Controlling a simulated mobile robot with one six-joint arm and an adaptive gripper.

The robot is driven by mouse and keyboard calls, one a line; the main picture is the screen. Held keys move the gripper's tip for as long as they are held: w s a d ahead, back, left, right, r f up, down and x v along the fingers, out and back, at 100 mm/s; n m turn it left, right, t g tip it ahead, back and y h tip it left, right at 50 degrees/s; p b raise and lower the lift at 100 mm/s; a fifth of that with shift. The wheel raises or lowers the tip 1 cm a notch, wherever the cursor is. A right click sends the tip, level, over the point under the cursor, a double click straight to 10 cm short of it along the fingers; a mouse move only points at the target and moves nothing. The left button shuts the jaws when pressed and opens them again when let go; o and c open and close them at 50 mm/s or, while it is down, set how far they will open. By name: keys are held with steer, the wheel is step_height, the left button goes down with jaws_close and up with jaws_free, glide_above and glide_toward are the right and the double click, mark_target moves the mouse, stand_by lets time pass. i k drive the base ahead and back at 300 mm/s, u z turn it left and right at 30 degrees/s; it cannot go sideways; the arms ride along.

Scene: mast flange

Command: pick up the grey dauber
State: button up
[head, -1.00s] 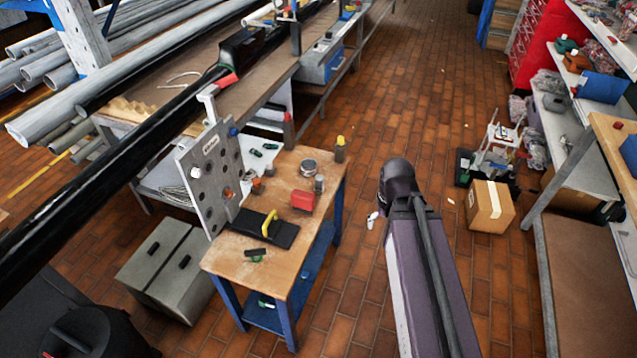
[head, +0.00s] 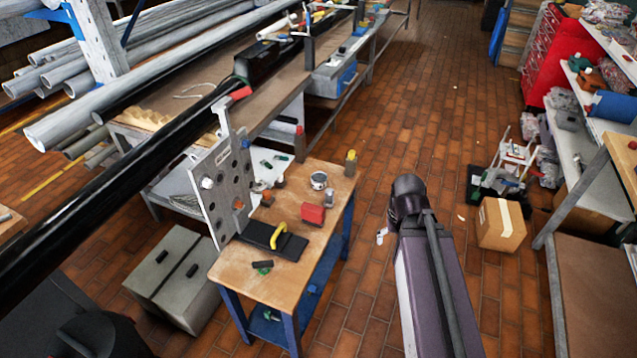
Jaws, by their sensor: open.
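A small upright grey piece that looks like the grey dauber (head: 329,198) stands on the wooden top of the small blue-legged table (head: 232,271). It is near the table's right edge, just behind the red block (head: 312,215) and in front of the round tin (head: 319,180). It is too small to make out in detail. My arm rises from the bottom of the view, right of the table, with a dark rounded joint at its top. I cannot see my gripper; nothing of mine touches the piece.
A black tray with a yellow handle (head: 278,235) lies on the table, and a yellow-topped piece (head: 351,161) stands at its far corner. An upright perforated plate (head: 219,185) rises at its left. A long black pole (head: 110,187) crosses the left.

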mark_target(329, 194)
steer(key=k, duration=1.35)
steer(key=u, duration=0.5)
steer(key=i, duration=1.95)
steer(key=z, duration=0.4)
